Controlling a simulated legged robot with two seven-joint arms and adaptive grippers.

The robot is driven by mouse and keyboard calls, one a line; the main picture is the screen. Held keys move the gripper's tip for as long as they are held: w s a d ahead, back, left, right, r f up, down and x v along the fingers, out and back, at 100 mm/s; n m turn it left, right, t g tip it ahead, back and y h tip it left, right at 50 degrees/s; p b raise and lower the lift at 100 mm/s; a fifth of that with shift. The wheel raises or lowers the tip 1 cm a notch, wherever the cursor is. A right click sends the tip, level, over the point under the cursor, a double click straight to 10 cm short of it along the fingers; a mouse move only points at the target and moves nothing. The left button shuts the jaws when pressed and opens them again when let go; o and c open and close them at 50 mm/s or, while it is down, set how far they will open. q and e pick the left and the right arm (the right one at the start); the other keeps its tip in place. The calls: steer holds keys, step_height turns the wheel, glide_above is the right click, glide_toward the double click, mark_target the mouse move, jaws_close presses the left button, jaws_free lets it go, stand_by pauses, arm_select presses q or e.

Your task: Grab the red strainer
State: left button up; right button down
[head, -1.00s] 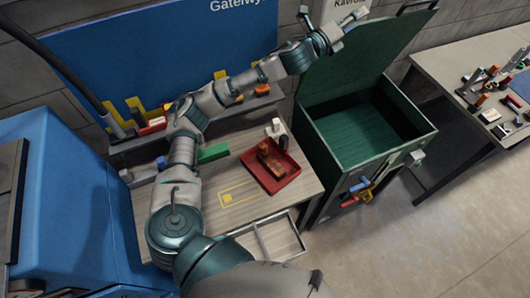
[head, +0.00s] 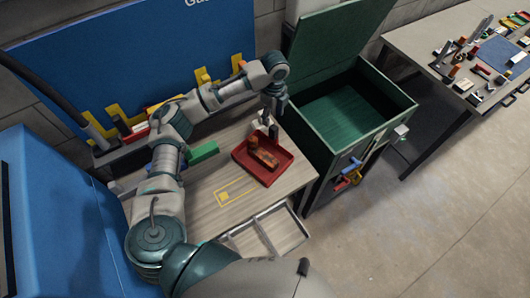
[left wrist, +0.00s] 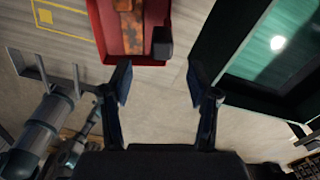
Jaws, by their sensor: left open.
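No object is clearly recognisable as a strainer. A red tray (head: 284,159) lies on the wooden-topped workbench and holds a rusty orange-brown part (head: 264,158). In the left wrist view the tray (left wrist: 104,32) is at the top centre, with the rusty part (left wrist: 131,25) inside. My left gripper (head: 277,112) is above the bench, near the tray's back edge. In the left wrist view its two dark fingers (left wrist: 160,85) are spread with nothing between them. My right gripper is not in view.
A green open-lidded bin (head: 350,105) stands right of the bench, with red, yellow and blue handled items (head: 348,178) on its side. A green block (head: 203,153) lies left of the tray. An open drawer (head: 270,232) juts from the bench front. Another table (head: 425,45) holds several tools.

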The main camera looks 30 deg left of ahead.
mark_target(272, 127)
arm_select(q)
steer(key=f, duration=0.4)
steer(key=shift+a+f, duration=0.3)
steer(key=shift+f, duration=0.05)
steer(key=shift+d+f, duration=0.2)
steer(key=shift+f, duration=0.35)
steer(key=f, duration=0.4)
steer(key=shift+w+d+f+p, duration=0.15)
steer(key=shift+d+f+p, duration=0.05)
steer(key=shift+d+p, duration=0.15)
steer(key=shift+f, duration=0.15)
steer(key=shift+a, duration=0.2)
jaws_close()
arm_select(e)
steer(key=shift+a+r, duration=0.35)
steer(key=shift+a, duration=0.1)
